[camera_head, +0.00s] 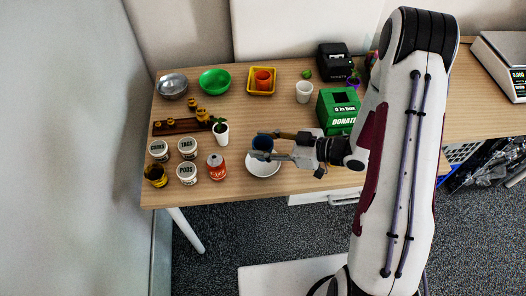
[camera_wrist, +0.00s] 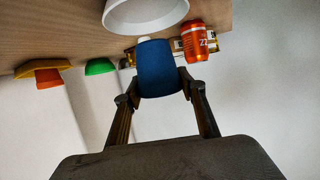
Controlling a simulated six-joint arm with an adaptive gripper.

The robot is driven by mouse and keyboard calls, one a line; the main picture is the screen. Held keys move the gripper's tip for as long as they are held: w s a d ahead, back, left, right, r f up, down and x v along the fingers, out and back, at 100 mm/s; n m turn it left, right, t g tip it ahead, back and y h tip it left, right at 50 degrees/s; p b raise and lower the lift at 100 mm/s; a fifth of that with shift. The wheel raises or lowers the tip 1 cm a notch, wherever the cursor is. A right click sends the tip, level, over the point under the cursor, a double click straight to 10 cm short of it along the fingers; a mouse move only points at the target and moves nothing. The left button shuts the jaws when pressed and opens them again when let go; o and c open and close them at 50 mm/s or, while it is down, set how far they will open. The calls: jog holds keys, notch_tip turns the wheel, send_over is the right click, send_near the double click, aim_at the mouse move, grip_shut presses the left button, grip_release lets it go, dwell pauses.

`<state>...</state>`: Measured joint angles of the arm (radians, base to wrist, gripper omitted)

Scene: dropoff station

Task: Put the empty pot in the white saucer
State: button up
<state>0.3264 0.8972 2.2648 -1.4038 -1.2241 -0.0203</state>
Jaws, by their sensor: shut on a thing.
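My gripper (camera_head: 266,148) is shut on a blue pot (camera_head: 262,141), its fingers on either side of it. The pot also shows between the fingertips in the wrist view (camera_wrist: 158,66). It looks roughly upright; its inside is too dark and small to make out. The white saucer (camera_head: 263,168) lies on the table near the front edge, directly below and slightly in front of the pot in the head view. The gripper partly hides its back rim.
An orange can (camera_head: 216,166) and a white pot with a plant (camera_head: 221,131) stand left of the saucer. A green donation box (camera_head: 338,112) stands right behind my gripper. A white cup (camera_head: 303,92) and a yellow tray (camera_head: 250,90) with an orange pot (camera_head: 263,79) are farther back.

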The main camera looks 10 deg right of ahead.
dwell(0.3)
jog(key=shift+f, duration=2.05)
jog(key=shift+f, duration=0.15)
jog(key=o, duration=1.2)
jog(key=shift+c, duration=0.2)
jog(key=v, duration=1.2)
jog(key=shift+w, duration=0.1)
